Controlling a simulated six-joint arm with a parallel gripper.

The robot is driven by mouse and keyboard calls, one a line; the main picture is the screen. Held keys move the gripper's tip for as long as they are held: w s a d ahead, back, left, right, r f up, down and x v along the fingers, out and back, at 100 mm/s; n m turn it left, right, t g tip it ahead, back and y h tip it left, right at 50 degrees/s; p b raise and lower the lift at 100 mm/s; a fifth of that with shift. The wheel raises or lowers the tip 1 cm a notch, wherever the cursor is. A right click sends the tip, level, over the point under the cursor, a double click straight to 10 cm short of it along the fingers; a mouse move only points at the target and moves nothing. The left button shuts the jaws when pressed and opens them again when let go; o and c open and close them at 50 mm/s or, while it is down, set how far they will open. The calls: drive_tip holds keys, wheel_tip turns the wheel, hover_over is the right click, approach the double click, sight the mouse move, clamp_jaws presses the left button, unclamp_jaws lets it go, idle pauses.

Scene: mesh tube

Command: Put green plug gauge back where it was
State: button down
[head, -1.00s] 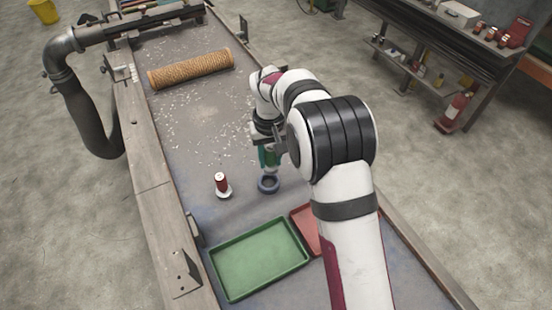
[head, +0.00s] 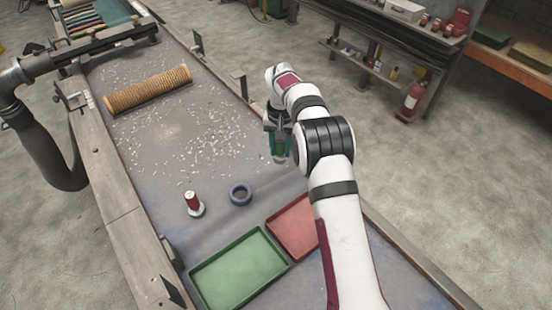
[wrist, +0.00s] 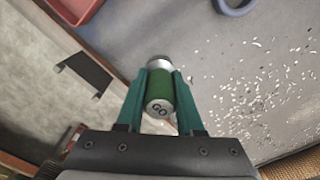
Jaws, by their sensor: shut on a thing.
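The green plug gauge (wrist: 160,90) has a green body, a silver end and "GO" on its near face. In the wrist view it sits between the green fingers of my gripper (wrist: 159,82), which is shut on it. In the head view my gripper (head: 279,152) is above the right part of the table, and the gauge is mostly hidden by the fingers. A red plug gauge (head: 191,199) stands upright on a pale base at the left. A blue ring (head: 231,194) lies empty to its right, and part of it shows at the top of the wrist view (wrist: 235,11).
A green tray (head: 240,276) and a red tray (head: 290,228) lie at the near end, both empty. A tan mesh tube (head: 148,91) lies at the far left. White chips are scattered over the middle. A metal bracket (wrist: 85,75) stands at the table's edge.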

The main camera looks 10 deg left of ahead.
sight(276, 159)
drive_tip(key=f, duration=0.2)
drive_tip(key=a+f, duration=0.1)
drive_tip(key=f, duration=0.1)
drive_tip(key=shift+w+a+f, duration=0.1)
drive_tip(key=shift+f, duration=0.3)
drive_tip(key=c, duration=0.5)
unclamp_jaws()
drive_tip(key=shift+f, duration=0.1)
drive_tip(key=shift+c, duration=0.2)
